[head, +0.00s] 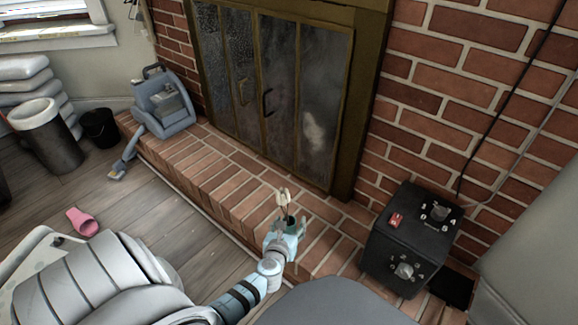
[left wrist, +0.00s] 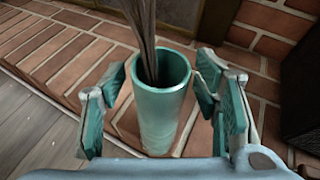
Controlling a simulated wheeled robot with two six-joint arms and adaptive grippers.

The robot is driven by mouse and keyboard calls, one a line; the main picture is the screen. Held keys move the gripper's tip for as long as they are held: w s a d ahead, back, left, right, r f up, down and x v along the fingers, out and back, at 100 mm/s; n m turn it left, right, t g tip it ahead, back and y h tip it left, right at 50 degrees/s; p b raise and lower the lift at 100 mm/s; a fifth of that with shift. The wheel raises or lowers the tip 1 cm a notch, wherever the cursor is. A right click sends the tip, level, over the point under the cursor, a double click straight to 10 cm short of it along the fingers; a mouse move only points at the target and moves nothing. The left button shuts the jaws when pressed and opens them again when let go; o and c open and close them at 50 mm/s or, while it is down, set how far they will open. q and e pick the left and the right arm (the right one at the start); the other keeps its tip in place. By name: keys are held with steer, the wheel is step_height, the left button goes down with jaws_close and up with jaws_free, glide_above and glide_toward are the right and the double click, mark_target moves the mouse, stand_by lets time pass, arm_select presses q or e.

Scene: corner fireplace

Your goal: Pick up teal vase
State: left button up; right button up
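The teal vase (left wrist: 158,115) stands upright on the brick hearth in the left wrist view, with brown stems (left wrist: 147,40) in its mouth. In the head view the stems carry pale tips (head: 284,195), and the vase (head: 290,221) is small and mostly hidden by my gripper. My left gripper (head: 284,234) reaches over the hearth to the vase. In the left wrist view the gripper (left wrist: 160,72) is open, with one finger on each side of the vase and gaps between. My right gripper is not in view.
A black box with dials (head: 408,240) stands on the hearth to the right. The glass-doored fireplace (head: 270,85) is behind. A blue-grey machine (head: 163,103) sits at the hearth's left end. A pink object (head: 82,221) lies on the wood floor. Bare brick lies left of the vase.

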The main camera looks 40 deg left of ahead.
arm_select(q)
steer(key=shift+s, duration=0.1)
steer(key=v, duration=1.2)
steer(key=shift+d+f, duration=0.1)
steer(key=shift+f, duration=0.05)
